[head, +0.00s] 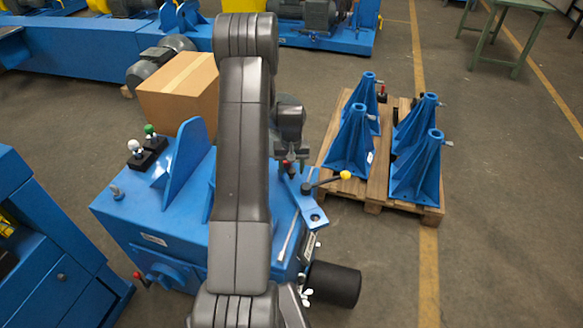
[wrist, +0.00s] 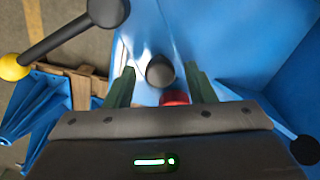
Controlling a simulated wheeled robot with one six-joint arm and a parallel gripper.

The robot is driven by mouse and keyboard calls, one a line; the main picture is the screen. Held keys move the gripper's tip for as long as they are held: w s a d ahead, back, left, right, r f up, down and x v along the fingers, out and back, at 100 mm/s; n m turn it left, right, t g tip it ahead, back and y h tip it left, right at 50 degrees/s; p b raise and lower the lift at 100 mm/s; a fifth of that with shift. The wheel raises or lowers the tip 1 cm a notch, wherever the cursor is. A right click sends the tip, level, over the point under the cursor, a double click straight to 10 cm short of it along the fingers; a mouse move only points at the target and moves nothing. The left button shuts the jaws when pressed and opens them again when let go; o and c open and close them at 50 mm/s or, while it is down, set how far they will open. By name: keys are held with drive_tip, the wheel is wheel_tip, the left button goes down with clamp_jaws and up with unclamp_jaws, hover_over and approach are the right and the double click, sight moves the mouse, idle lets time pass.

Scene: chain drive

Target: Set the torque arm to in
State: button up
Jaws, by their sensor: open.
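A dark lever with a yellow knob (head: 345,175) sticks out to the right over the blue machine's right edge. Its dark hub (head: 306,188) stands by a blue plate (head: 311,205). I cannot tell which part is the torque arm. My gripper (head: 292,168) is just left of and behind that hub. In the wrist view my gripper (wrist: 160,68) is open, its green fingers on either side of a dark round knob (wrist: 160,72). A red part (wrist: 175,97) shows partly behind my palm. The yellow-ended lever (wrist: 60,38) also shows there, left of the fingers. Contact cannot be told.
A blue machine body (head: 165,235) carries green and white knobs (head: 142,141) at left. A cardboard box (head: 178,90) stands behind it. A pallet (head: 376,185) with several blue stands (head: 350,145) is to the right. My arm hides the machine's middle.

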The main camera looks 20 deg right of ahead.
clamp_jaws()
drive_tip(key=a+m+b, duration=0.1)
drive_tip(key=m+b, duration=0.1)
drive_tip(key=m, duration=0.1)
drive_tip(key=shift+w+a+f, duration=0.1)
drive_tip(key=shift+w+a, duration=0.05)
drive_tip(key=shift+a, duration=0.2)
drive_tip(key=shift+w+a+m+b, duration=0.3)
drive_tip(key=shift+a+m+b, duration=0.2)
drive_tip(key=shift+m, duration=0.7)
drive_tip(key=shift+w+a+m+b, duration=0.3)
drive_tip(key=shift+a+m+b, duration=0.2)
drive_tip(key=shift+m, duration=0.7)
unclamp_jaws()
